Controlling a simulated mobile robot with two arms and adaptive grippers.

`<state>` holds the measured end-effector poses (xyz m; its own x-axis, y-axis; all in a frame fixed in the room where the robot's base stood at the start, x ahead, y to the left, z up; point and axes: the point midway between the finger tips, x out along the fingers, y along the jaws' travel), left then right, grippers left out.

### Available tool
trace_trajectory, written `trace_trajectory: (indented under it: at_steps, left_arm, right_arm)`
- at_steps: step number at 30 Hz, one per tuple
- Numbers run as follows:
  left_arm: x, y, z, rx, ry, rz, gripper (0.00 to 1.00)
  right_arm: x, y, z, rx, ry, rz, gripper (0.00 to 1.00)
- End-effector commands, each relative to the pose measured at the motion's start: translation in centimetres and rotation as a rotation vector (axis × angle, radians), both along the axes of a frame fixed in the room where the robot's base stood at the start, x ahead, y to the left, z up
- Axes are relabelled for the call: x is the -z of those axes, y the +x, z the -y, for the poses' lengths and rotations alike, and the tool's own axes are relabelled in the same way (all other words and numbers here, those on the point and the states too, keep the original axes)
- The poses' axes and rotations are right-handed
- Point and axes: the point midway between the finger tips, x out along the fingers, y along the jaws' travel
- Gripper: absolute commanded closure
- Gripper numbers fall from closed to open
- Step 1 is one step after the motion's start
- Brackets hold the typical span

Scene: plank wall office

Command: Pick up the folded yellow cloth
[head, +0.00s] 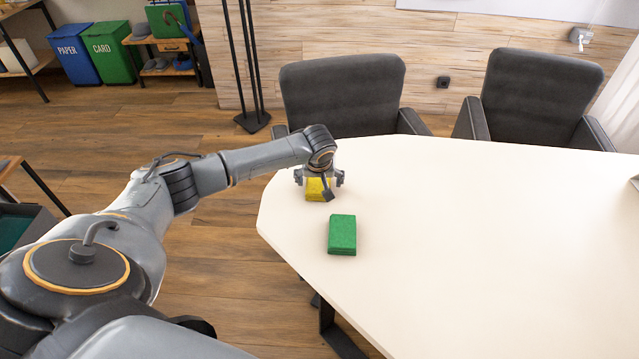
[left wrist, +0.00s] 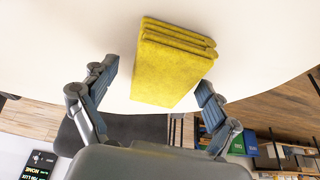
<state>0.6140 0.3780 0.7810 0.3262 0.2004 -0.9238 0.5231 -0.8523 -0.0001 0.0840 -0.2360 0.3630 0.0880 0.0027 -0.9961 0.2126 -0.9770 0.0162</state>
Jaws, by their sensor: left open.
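The folded yellow cloth (head: 317,190) lies on the pale table near its far left edge, partly hidden by my left gripper in the head view. In the left wrist view the cloth (left wrist: 175,62) shows as a thick stack of folded layers. My left gripper (head: 320,183) is above the cloth, pointing down. In the left wrist view its two open fingers (left wrist: 155,95) stand apart, one on each side of the cloth's near end, with a gap to the cloth on both sides. My right gripper is not in view.
A green folded cloth or block (head: 342,234) lies on the table (head: 480,250), just nearer than the yellow cloth. The rest of the table in view is mostly clear. Two dark chairs (head: 342,90) (head: 540,95) stand at the far side.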

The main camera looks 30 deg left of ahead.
Motion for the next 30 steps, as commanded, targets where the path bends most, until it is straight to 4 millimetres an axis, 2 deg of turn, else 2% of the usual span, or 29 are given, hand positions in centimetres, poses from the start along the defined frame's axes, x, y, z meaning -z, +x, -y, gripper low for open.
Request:
trace_trajectory:
  at_steps: [14, 21, 22, 30]
  left_arm:
    - [0.30, -0.02, -0.01, 0.000, 0.000, -0.001, 0.12]
    - [0.29, -0.03, -0.01, 0.000, -0.001, -0.001, 0.61]
    - [0.30, -0.02, -0.01, 0.000, -0.001, -0.001, 0.66]
    - [0.28, -0.02, -0.02, 0.000, 0.001, 0.000, 0.66]
  right_arm:
    - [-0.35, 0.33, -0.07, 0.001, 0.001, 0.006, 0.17]
    - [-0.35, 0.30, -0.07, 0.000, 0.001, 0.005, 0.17]
    - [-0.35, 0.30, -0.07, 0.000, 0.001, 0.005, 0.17]
    - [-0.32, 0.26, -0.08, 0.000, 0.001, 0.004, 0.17]
